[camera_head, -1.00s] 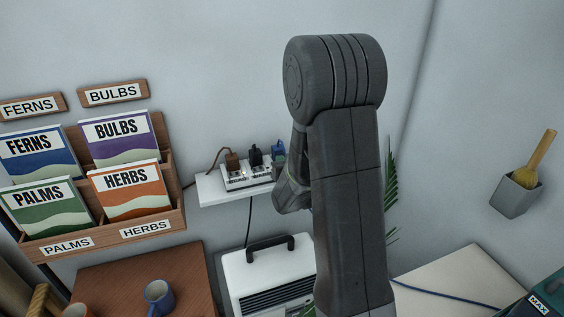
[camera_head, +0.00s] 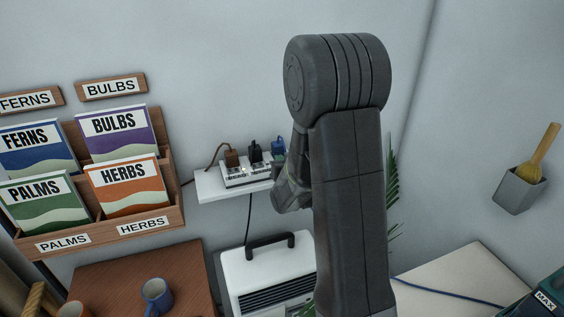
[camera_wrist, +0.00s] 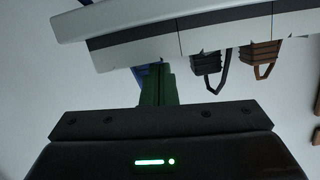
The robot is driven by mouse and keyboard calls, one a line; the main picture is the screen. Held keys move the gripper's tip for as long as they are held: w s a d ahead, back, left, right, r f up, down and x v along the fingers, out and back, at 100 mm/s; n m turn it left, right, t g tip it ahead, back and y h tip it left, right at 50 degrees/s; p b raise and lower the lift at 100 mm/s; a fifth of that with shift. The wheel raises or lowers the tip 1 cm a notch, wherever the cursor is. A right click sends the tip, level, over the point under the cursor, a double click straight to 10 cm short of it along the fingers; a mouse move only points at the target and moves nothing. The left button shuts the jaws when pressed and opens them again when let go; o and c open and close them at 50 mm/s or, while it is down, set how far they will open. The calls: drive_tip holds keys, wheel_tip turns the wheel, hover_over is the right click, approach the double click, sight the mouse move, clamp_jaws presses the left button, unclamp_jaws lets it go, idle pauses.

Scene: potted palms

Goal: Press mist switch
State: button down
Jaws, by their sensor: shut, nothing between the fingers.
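A white power strip (camera_head: 240,180) lies on a small wall shelf (camera_head: 222,195). A brown plug (camera_head: 232,158), a black plug (camera_head: 256,153) and a blue plug (camera_head: 278,146) stand in it, with small lit switches along its front. I cannot read which switch is the mist one. My gripper (camera_head: 283,172) is at the strip's right end, below the blue plug, partly hidden by my arm. In the wrist view its shut, empty green fingers (camera_wrist: 157,85) point at the strip (camera_wrist: 150,48), overlapping the blue plug. I cannot tell whether they touch.
A white heater (camera_head: 265,265) with a black handle stands below the shelf. A wooden seed-packet rack (camera_head: 172,218) hangs at left, above a brown table (camera_head: 125,270) with mugs. A pale table (camera_head: 460,275) and a wall pot with a brush (camera_head: 515,195) are at right.

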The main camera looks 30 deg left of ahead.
drive_tip(key=r+p, duration=0.1)
drive_tip(key=r, duration=0.4)
drive_tip(key=shift+s+a+p, duration=0.1)
drive_tip(key=shift+a+p, duration=0.1)
drive_tip(key=shift+p, duration=0.15)
drive_tip(key=f+b+v, duration=0.1)
drive_tip(key=b+v, duration=0.1)
drive_tip(key=v, duration=0.8)
drive_tip(key=shift+s, duration=0.3)
drive_tip(key=shift+a, duration=0.2)
drive_tip(key=p+x, duration=0.1)
drive_tip(key=x, duration=0.6)
drive_tip(key=shift+w, duration=0.35)
drive_tip(key=shift+s+d+r, duration=0.1)
drive_tip(key=shift+d+r, duration=0.1)
drive_tip(key=shift+d, duration=0.45)
drive_tip(key=shift+s+d+r, duration=0.1)
drive_tip(key=shift+d+r, duration=0.15)
drive_tip(key=shift+d, duration=0.45)
